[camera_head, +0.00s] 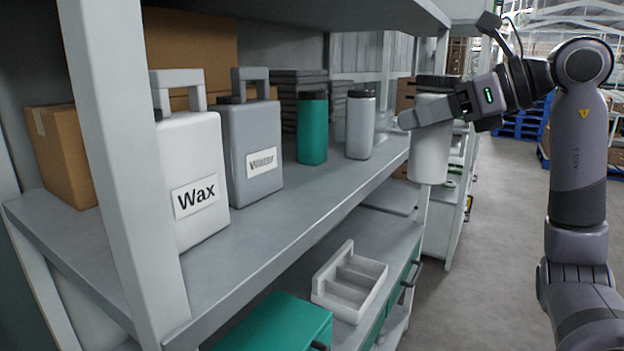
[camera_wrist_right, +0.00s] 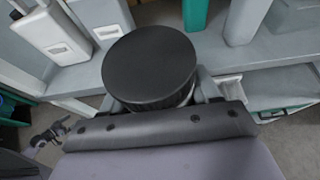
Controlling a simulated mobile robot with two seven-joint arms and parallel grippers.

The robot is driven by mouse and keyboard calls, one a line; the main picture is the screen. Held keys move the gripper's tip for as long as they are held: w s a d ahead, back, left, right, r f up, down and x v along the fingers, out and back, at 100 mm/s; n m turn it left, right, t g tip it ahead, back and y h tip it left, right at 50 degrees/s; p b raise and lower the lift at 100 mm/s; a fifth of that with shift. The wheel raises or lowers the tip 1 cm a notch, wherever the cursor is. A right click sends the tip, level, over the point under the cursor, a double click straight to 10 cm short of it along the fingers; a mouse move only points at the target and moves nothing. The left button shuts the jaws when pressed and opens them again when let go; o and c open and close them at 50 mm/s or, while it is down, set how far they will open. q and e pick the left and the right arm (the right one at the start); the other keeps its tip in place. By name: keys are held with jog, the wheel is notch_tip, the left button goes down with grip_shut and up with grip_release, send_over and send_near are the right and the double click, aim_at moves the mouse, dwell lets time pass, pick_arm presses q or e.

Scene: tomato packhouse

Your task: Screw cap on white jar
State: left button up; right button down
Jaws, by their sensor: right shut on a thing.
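The white jar (camera_head: 430,150) is upright in the air at the right end of the upper shelf, past its edge. Its black cap (camera_head: 438,83) sits on top; it also shows from above in the right wrist view (camera_wrist_right: 150,62), covering the jar's mouth. I cannot tell how tight the cap is. My right gripper (camera_head: 426,112) comes in from the right and is shut around the jar's upper body, below the cap. The jar's body is mostly hidden under the cap in the wrist view.
On the upper shelf (camera_head: 250,230) stand a white Wax canister (camera_head: 190,160), a grey canister (camera_head: 252,140), a green jar (camera_head: 312,128) and a grey jar (camera_head: 360,125). A grey caddy (camera_head: 350,283) sits on the lower level. The floor aisle (camera_head: 500,270) is open on the right.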

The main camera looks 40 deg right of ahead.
jog(key=shift+s, duration=0.1)
jog(key=shift+w, duration=0.3)
pick_arm(q)
notch_tip(320, 180, up, 7)
jog(key=p, duration=0.7)
jog(key=shift+s+f+p, duration=0.15)
jog(key=shift+s+p, duration=0.25)
jog(key=shift+s, duration=0.05)
pick_arm(e)
jog(key=w+a, duration=0.2)
jog(key=w, duration=0.6)
jog(key=w+a, duration=0.2)
jog(key=w, duration=0.5)
jog(key=shift+w+a, duration=0.3)
jog(key=shift+w, duration=0.1)
pick_arm(q)
jog(key=shift+r+p, duration=0.3)
pick_arm(e)
jog(key=f, duration=0.1)
jog(key=w+f, duration=0.1)
jog(key=f, duration=0.1)
jog(key=shift+a+f, duration=0.2)
jog(key=shift+f, duration=0.05)
pick_arm(q)
jog(key=shift+f, duration=0.15)
pick_arm(e)
jog(key=shift+f, duration=0.1)
